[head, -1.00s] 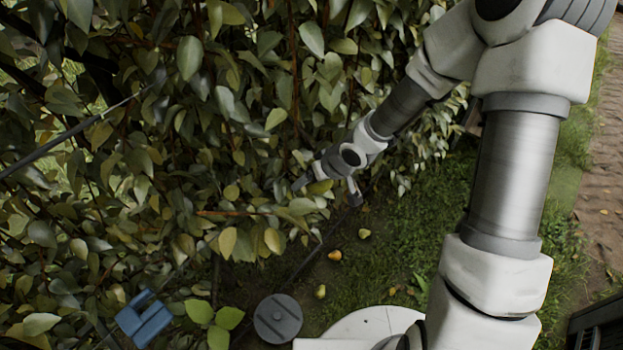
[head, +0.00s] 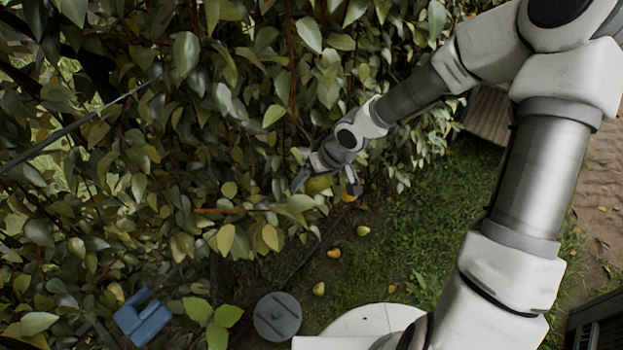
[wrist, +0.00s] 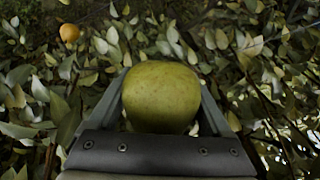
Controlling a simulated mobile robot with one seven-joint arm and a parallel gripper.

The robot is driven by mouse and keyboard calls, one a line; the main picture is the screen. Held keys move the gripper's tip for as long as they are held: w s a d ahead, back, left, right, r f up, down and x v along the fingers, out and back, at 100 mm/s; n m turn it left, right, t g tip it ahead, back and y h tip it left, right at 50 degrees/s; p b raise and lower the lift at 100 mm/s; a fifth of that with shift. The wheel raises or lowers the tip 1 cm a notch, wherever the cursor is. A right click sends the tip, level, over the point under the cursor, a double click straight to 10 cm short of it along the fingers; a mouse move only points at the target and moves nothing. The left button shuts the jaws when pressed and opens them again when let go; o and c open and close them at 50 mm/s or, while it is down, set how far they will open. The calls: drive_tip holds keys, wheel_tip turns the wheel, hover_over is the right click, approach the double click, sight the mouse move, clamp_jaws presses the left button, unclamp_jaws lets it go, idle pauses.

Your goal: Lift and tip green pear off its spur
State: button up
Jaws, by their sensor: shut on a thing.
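The green pear (wrist: 161,97) sits between the two fingers of my gripper (wrist: 161,84) in the wrist view, with a finger along each side. It is rounded and yellow-green. In the head view my gripper (head: 327,183) is at the edge of the foliage, with part of the green pear (head: 319,184) showing between its fingers. My gripper is shut on the pear. The spur and stem cannot be made out, so I cannot tell whether the pear is still attached.
Dense leaves (head: 180,150) surround the gripper on the left and behind. An orange fruit (wrist: 69,33) shows beyond the pear in the wrist view. Several fallen fruits, one orange (head: 333,253), lie on the grass (head: 420,215). A blue object (head: 143,317) is at the lower left.

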drive_tip(key=shift+s+d+f+b, duration=0.15)
drive_tip(key=shift+s+d+b, duration=0.1)
drive_tip(key=shift+s, duration=0.55)
drive_tip(key=shift+s+d+f+b, duration=0.15)
drive_tip(key=shift+s+d+b, duration=0.15)
drive_tip(key=shift+s, duration=0.5)
drive_tip(key=shift+s+d+f+b, duration=0.15)
drive_tip(key=shift+s+d+b, duration=0.1)
drive_tip(key=shift+s, duration=0.55)
drive_tip(key=shift+f+b, duration=0.15)
drive_tip(key=shift+b, duration=0.2)
